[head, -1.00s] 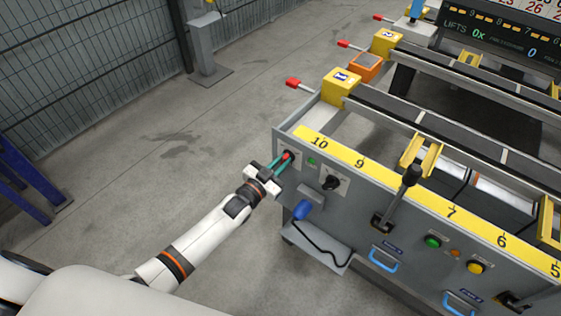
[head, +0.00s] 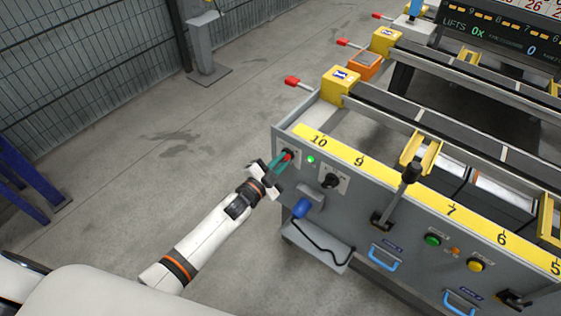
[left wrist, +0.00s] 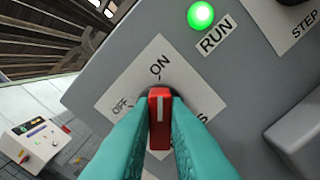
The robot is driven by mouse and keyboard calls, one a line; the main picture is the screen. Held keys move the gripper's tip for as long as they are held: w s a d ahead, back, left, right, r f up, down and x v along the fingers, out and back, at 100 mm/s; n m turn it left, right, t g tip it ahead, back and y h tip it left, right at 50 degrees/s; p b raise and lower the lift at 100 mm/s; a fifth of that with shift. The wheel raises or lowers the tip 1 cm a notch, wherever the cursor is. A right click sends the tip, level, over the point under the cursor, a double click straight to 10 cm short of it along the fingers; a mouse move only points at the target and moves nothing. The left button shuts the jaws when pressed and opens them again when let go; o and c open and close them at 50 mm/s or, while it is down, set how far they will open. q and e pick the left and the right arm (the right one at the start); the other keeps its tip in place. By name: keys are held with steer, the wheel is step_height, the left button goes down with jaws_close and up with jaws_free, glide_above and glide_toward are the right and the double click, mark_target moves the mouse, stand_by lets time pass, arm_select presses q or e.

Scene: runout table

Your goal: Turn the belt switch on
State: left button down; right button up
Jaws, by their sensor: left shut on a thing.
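The belt switch is a red knob (left wrist: 159,112) on a white plate (left wrist: 146,62) marked OFF and ON; it also shows in the head view (head: 288,155) at the table's near left corner. The white line on the knob points toward ON. My left gripper (head: 283,160) is shut on the knob, its teal fingers (left wrist: 160,125) on both sides of it. Beside the plate, the round lamp (left wrist: 201,15) labelled RUN glows bright green; it also shows in the head view (head: 310,159). The plate's lower wording is partly hidden by the fingers. My right gripper is out of view.
A black STEP knob (head: 330,181) sits right of the lamp. A blue part (head: 301,208) juts from the panel below, and a black-knobbed lever (head: 411,173) stands farther right. Open concrete floor (head: 150,150) lies left of the table.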

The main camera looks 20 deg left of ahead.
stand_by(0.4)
arm_select(q)
steer(key=c, duration=1.4)
jaws_free()
steer(key=shift+c, duration=0.2)
steer(key=v, duration=1.2)
